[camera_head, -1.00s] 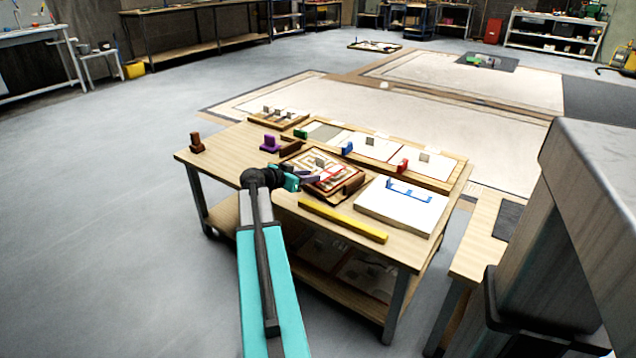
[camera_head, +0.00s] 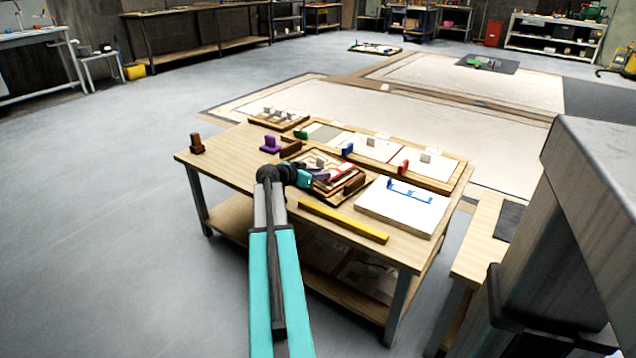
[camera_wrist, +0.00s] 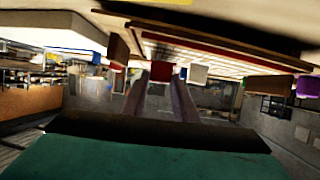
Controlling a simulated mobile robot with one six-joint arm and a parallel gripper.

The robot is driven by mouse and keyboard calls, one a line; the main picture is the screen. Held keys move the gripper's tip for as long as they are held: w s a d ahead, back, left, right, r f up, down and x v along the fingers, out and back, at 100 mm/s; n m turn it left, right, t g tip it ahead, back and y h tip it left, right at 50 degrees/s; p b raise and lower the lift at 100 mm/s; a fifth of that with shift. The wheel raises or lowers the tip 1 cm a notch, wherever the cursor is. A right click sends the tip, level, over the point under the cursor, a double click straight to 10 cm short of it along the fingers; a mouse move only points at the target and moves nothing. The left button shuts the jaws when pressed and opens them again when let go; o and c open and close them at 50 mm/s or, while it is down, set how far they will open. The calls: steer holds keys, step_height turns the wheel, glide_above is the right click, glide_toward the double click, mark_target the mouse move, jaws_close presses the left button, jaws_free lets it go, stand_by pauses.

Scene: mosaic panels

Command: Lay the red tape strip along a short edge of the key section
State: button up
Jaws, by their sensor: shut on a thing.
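My gripper (camera_head: 318,180) is over the front of the key section (camera_head: 312,160), a panel with a cream and brown pattern on a tilted brown board in the middle of the table. The red tape strip (camera_head: 342,172) shows at the gripper's tip, over or on the panel's right part; I cannot tell if it touches. In the wrist view, which looks upside down, the fingers (camera_wrist: 161,92) are shut on the strip's red grip block (camera_wrist: 162,71). The strip's long red band (camera_wrist: 225,50) runs beside the panel's stripes. My gripper hides part of the panel's front.
A yellow bar (camera_head: 343,221) lies in front. A white slab (camera_head: 405,212) with a blue bracket (camera_head: 408,190) is at right. Behind stands a long tray (camera_head: 440,184) with panels and small coloured blocks. Purple (camera_head: 270,144) and brown (camera_head: 196,143) blocks stand left.

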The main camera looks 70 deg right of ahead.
step_height(320, 180, down, 2)
steer(key=shift+f, duration=0.2)
steer(key=o, duration=1)
steer(key=p+v, duration=0.1)
steer(key=v, duration=1.1)
stand_by(0.3)
